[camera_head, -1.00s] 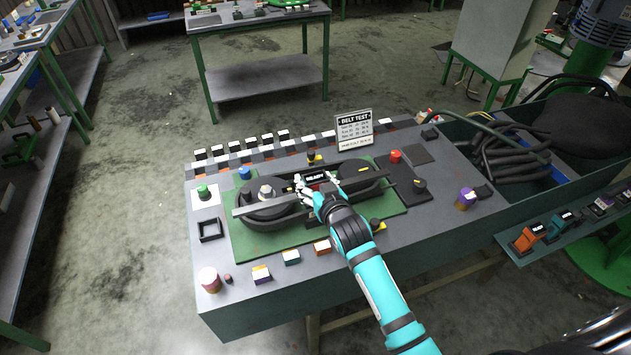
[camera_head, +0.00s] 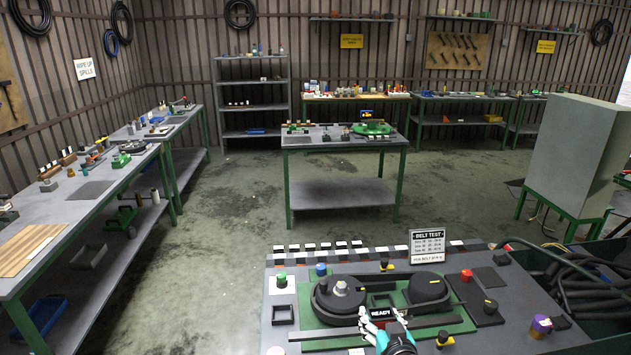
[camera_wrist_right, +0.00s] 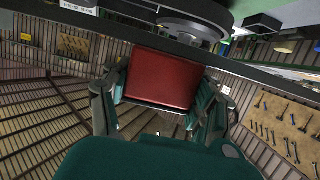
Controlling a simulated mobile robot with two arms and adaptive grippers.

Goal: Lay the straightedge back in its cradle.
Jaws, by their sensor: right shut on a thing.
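The straightedge (camera_head: 322,333) is a long dark grey bar lying left to right in front of the two belt pulleys in the head view. It crosses the top of the right wrist view (camera_wrist_right: 275,78) as a dark slanting bar. My right gripper (camera_head: 375,322) is at the middle of the bar. In the wrist view its fingers are closed on both sides of a red block (camera_wrist_right: 160,80) beside the bar, apparently its grip. The fingers hide part of the bar. I cannot tell which thing is the cradle. My left gripper is not in view.
The pulleys (camera_head: 340,294) stand on a green plate, with a READY display (camera_head: 381,313) close behind my gripper. A BELT TEST sign (camera_head: 427,245) stands at the back. A dark plate with a red knob (camera_head: 466,274) lies right, a square black frame (camera_head: 283,314) left.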

